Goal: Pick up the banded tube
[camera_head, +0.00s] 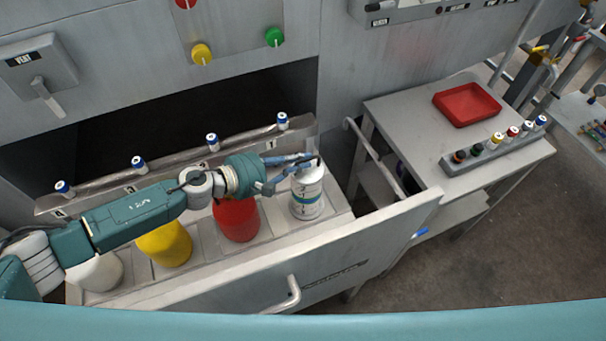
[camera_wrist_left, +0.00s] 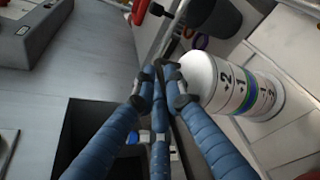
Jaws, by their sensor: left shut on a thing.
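The banded tube (camera_head: 307,194) is a white cylinder with blue and green bands and black markings. It stands upright in the rightmost bay of the open drawer (camera_head: 345,222). It also shows at the right of the left wrist view (camera_wrist_left: 232,85), tilted in the picture. My left gripper (camera_head: 312,160) reaches in from the left, and its blue fingers are at the top end of the tube. In the left wrist view the dark fingertips (camera_wrist_left: 164,85) are drawn close together against the tube's end. The exact contact is partly hidden. My right gripper is not in view.
Red (camera_head: 237,220), yellow (camera_head: 166,243) and white (camera_head: 97,271) cylinders stand in the other bays. Several blue-capped vials (camera_head: 212,141) line the drawer's back rail. A cart (camera_head: 400,123) at the right carries a red tray (camera_head: 467,104) and a vial rack (camera_head: 495,148).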

